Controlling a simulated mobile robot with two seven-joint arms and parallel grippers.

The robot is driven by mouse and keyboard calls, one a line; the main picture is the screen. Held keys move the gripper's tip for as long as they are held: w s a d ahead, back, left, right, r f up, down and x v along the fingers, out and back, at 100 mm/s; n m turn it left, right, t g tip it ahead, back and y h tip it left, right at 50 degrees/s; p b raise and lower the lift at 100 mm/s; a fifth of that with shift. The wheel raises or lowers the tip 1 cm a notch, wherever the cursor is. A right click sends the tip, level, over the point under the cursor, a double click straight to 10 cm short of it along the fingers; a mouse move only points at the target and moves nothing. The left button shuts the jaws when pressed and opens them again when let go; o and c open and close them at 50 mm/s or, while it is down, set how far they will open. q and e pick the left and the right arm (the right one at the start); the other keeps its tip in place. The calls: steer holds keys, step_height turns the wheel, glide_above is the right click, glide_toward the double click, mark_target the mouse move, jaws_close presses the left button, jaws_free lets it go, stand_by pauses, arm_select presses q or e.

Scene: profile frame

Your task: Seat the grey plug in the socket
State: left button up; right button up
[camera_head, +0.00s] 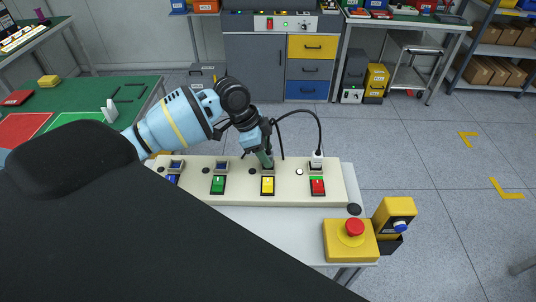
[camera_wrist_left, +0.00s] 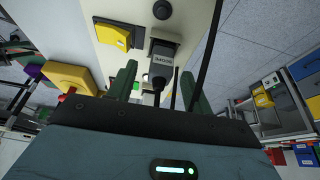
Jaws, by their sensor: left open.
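The grey plug (camera_wrist_left: 161,66) stands between the fingers of my left gripper (camera_wrist_left: 158,84) in the left wrist view. My left gripper (camera_head: 265,160) is open, one green finger on either side of the plug, low over the panel above the yellow rocker switch (camera_head: 267,186). The plug's front end meets the grey socket (camera_wrist_left: 164,45) beside that switch; I cannot tell how deep it sits. In the head view the gripper hides most of plug and socket. My right gripper is not in view.
The cream panel (camera_head: 335,187) also bears a red switch (camera_head: 318,187) and a green switch (camera_head: 218,185). A white plug (camera_head: 317,157) stands above the red one, with a black cable (camera_head: 318,122) looping near my gripper. A yellow emergency-stop box (camera_head: 338,246) is at the front right.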

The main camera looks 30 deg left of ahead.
arm_select(q)
steer(key=v, duration=0.5)
steer(key=shift+s+a+r, duration=0.1)
steer(key=shift+r, duration=0.25)
